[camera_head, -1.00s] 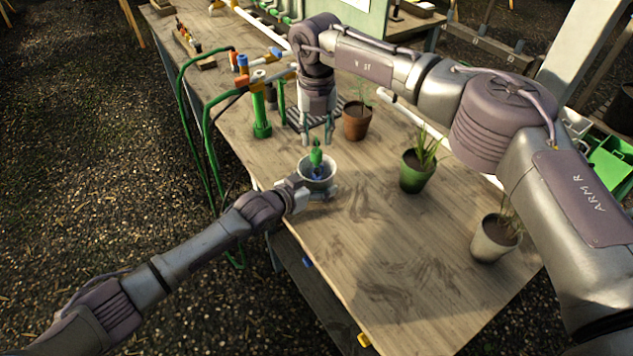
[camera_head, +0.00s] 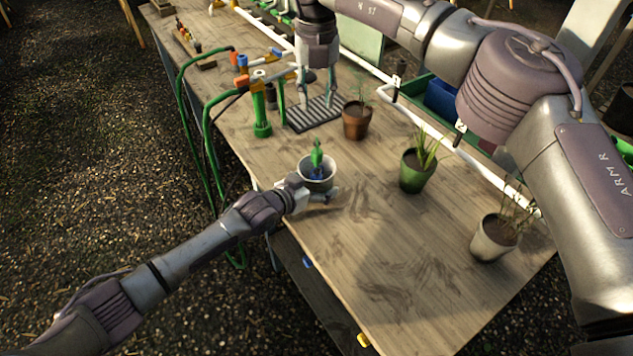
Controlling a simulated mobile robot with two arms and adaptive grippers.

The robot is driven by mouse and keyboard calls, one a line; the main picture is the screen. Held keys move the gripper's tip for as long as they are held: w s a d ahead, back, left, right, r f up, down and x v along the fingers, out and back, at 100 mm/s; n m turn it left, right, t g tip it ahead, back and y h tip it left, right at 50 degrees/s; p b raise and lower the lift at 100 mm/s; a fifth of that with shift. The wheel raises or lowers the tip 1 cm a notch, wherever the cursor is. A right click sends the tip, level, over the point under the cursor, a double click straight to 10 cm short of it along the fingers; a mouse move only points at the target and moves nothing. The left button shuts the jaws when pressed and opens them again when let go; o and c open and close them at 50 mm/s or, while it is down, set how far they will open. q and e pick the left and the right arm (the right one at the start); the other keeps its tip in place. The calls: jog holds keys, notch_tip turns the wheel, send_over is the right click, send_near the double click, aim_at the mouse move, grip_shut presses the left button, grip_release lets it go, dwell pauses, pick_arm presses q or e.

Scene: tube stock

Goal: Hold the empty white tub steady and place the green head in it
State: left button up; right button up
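The white tub (camera_head: 325,184) stands on the wooden table near its left edge. The green head (camera_head: 317,155) is inside it, its green top standing above the rim and a blue part lower down. My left gripper (camera_head: 322,194) is at the tub's near side, its fingers around the tub's wall; the tub hides part of them. My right gripper (camera_head: 316,90) is above the dark ribbed mat, up and back from the tub. Its two fingers are apart with nothing between them.
A brown pot (camera_head: 356,122), a green pot (camera_head: 414,175) and a pale pot (camera_head: 492,240) with plants stand to the right. The dark ribbed mat (camera_head: 318,113) lies behind the tub. Green hoses and upright tubes (camera_head: 261,115) are at left. The front of the table is clear.

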dwell(0.3)
pick_arm(q)
jog(key=v, duration=1.1)
jog(key=shift+f, duration=0.1)
jog(key=shift+s+a+r, duration=0.3)
jog(key=shift+s+r, duration=0.05)
jog(key=shift+s, duration=0.05)
